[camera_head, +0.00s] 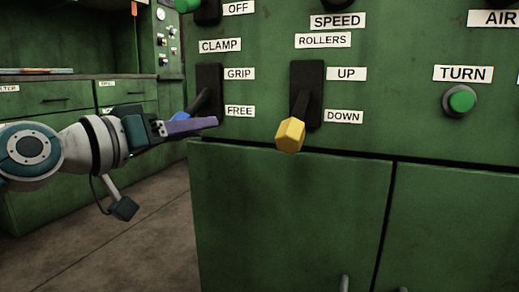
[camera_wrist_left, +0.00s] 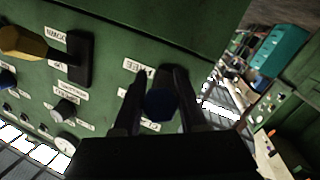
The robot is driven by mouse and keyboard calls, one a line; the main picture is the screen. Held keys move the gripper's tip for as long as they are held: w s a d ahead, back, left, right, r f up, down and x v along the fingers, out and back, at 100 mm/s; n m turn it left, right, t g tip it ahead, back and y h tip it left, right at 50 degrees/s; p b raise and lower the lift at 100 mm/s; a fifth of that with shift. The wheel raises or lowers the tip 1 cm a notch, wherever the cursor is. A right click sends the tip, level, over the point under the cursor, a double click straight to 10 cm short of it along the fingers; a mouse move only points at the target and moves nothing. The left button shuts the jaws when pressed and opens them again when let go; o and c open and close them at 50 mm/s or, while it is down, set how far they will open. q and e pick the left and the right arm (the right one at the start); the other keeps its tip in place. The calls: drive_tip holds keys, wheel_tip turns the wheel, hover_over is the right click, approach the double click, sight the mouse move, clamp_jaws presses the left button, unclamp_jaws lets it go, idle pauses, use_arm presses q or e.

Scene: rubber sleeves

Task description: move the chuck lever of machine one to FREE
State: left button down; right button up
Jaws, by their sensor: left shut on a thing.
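The chuck lever (camera_head: 203,100) is the dark lever in the slot marked CLAMP, with GRIP above and FREE below. It slants out and down toward the FREE side; I cannot tell if it is at the end of its slot. Its blue knob (camera_head: 180,117) is mostly hidden behind my fingers in the head view. My left gripper (camera_head: 203,122) comes in from the left and is shut on the knob. In the left wrist view the blue knob (camera_wrist_left: 161,104) sits between the two dark fingers, close to the panel. My right gripper is not in view.
A second lever with a yellow knob (camera_head: 291,135), marked ROLLERS, points down to the right of the chuck lever. A green TURN button (camera_head: 461,101) is further right. Cabinet doors (camera_head: 290,215) lie below the panel. Green drawers (camera_head: 45,105) stand behind my left arm.

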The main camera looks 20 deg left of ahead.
use_arm(q)
drive_tip(key=shift+f, duration=0.3)
drive_tip(key=c, duration=0.8)
unclamp_jaws()
drive_tip(key=shift+c, duration=0.2)
drive_tip(key=o, duration=0.4)
drive_tip(key=shift+w+r, duration=0.1)
drive_tip(key=shift+r, duration=0.05)
